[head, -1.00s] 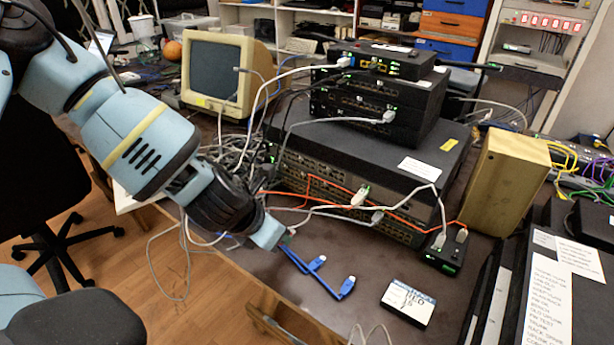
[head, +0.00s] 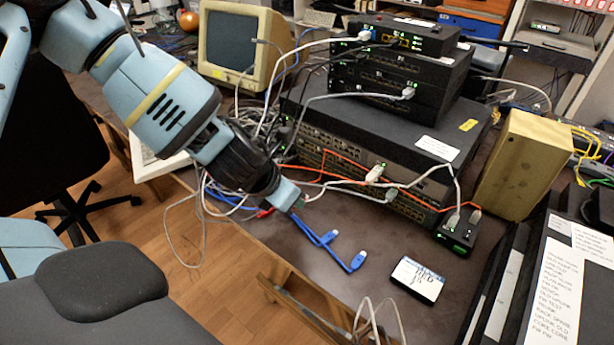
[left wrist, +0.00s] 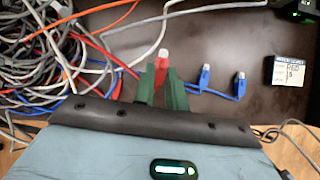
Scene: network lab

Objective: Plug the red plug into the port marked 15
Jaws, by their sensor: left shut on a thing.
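My left gripper (left wrist: 163,88) has green fingers shut on the red plug (left wrist: 160,66), whose pale tip points away from the wrist. In the head view, my left gripper (head: 290,201) is over the table's near edge, in front of the large switch (head: 345,148). A bit of red cable (head: 264,212) shows beside it; the plug itself is hidden there. The switch front has rows of small ports with several cables in them. Port numbers are too small to read, so I cannot pick out port 15. My right gripper is not in view.
Two blue plugs (head: 357,260) on blue cable lie on the table, right of my gripper. A white card (head: 417,280) lies further right; it seems to read RED 15. Tangled grey cables (left wrist: 40,60) lie left. Orange cables cross the switch front. A small black box (head: 458,236) stands at its right.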

